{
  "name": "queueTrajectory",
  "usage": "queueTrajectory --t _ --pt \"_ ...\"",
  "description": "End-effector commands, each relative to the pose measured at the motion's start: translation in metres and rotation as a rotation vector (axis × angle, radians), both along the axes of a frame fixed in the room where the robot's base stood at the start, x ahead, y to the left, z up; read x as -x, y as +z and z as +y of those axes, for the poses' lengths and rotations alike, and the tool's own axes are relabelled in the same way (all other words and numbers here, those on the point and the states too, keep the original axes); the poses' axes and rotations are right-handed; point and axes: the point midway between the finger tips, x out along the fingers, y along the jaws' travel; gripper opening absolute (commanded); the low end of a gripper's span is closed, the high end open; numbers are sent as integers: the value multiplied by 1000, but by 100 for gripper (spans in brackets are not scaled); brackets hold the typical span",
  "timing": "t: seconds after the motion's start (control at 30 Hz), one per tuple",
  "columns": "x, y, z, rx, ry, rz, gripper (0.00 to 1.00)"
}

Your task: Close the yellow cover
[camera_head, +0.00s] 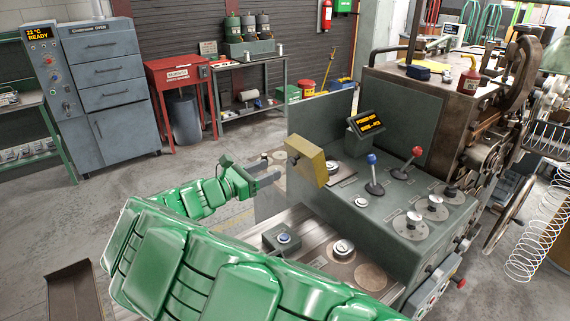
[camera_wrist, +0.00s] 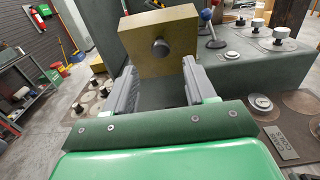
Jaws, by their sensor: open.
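The yellow cover (camera_head: 305,162) stands raised and tilted at the left edge of the grey-green console (camera_head: 393,225), beside a round button (camera_head: 334,167). In the wrist view the cover (camera_wrist: 180,32) shows a flat face with a dark round knob (camera_wrist: 160,47) toward me. My gripper (camera_head: 279,167) is open, just left of the cover in the head view. In the wrist view my gripper (camera_wrist: 160,68) has its fingers spread to either side, below the knob and close to the cover's face. Nothing is between the fingers. Whether the fingertips touch the cover I cannot tell.
Blue (camera_head: 373,175) and red (camera_head: 408,165) levers, several dials and a small display (camera_head: 367,123) stand on the console. The coiler machine (camera_head: 490,100) is at right. Open floor lies at left.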

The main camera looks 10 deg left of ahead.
Motion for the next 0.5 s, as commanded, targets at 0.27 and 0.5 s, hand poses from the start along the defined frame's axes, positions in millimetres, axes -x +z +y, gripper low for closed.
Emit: queueTrajectory --t 0.27,0.5 --pt "-28 0 -28 -1 -1 0 56" --pt "-45 0 -45 -1 -2 -1 56"
